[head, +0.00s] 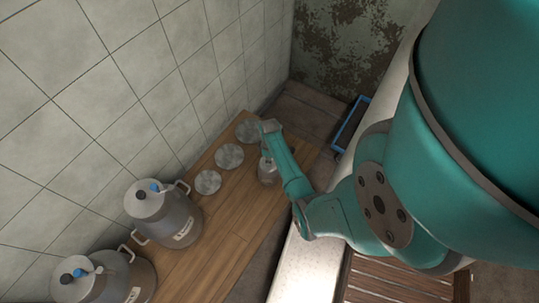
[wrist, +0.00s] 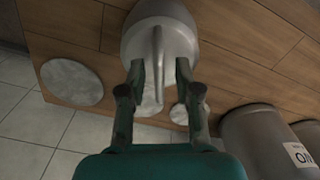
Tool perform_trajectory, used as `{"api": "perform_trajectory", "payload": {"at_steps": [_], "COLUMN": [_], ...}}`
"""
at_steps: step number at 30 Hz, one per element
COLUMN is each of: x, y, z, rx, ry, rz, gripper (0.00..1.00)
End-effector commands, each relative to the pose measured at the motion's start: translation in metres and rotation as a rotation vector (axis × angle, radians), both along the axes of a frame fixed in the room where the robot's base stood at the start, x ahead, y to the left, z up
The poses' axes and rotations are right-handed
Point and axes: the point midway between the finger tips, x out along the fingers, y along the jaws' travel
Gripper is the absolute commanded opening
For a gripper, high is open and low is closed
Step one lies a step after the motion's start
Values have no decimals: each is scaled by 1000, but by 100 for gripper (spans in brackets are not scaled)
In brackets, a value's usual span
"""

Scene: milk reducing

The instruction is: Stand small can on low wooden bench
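The small can (head: 267,171) is grey metal with a handle on top. It appears upright on the long wooden bench top (head: 228,243), near its right edge. In the wrist view the small can (wrist: 185,42) lies straight ahead, with its handle running between my fingers. My gripper (wrist: 159,72) is open, one finger on each side of the handle, with a visible gap on both sides. In the head view my gripper (head: 270,142) is just above the can and partly covers it.
Three round grey discs (head: 229,156) lie on the bench behind the small can. Two large cans (head: 177,222) stand nearer the front left. A tiled wall borders the left. A blue-rimmed crate (head: 349,125) and a slatted wooden piece (head: 385,285) are to the right.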

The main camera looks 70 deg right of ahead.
Motion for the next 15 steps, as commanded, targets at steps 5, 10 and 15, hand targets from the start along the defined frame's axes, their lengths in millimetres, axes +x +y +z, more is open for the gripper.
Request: {"api": "perform_trajectory", "payload": {"at_steps": [5,10,15], "x": [0,0,0], "y": [0,-1,0], "z": [18,51,84], "rx": [-2,-4,-2], "ry": [-1,-3,-1], "rz": [0,0,0], "gripper": [33,33,33]}}
